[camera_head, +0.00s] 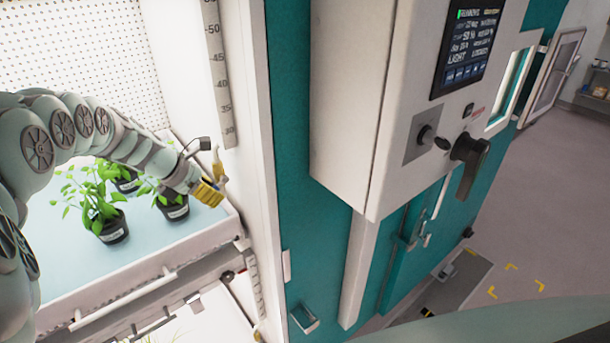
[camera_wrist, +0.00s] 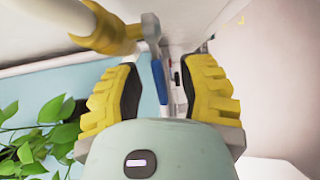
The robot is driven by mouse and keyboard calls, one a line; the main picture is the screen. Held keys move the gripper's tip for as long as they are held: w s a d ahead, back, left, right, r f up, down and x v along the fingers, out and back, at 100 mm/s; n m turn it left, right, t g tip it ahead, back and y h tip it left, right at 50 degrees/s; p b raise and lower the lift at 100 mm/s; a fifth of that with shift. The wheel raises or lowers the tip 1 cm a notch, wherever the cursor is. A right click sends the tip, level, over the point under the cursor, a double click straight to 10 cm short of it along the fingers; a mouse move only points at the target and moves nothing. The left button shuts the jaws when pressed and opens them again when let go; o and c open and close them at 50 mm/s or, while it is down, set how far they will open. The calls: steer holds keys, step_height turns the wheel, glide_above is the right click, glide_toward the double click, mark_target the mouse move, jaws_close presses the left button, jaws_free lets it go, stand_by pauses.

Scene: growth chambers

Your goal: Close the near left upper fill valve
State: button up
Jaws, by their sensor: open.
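In the wrist view a pale pipe with yellow fittings (camera_wrist: 97,27) enters at the upper left and meets a grey-white valve body (camera_wrist: 151,30). A thin blue handle (camera_wrist: 159,82) hangs down from it. My gripper (camera_wrist: 166,90) has its two yellow pads apart, with the blue handle showing in the gap between them. I cannot tell whether a pad touches it. In the head view my gripper (camera_head: 212,187) is by the chamber's right inner wall, just below a small pale fitting (camera_head: 204,144). The valve handle cannot be made out there.
Potted plants (camera_head: 111,228) stand on the upper tray (camera_head: 150,288) left of my gripper; leaves (camera_wrist: 40,135) also show in the wrist view. A ruler strip (camera_head: 217,75) runs down the wall. A white control box (camera_head: 345,110) with a black handle stands right of the opening.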

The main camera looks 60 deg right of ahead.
steer(key=v, duration=1.1)
steer(key=shift+r, duration=0.15)
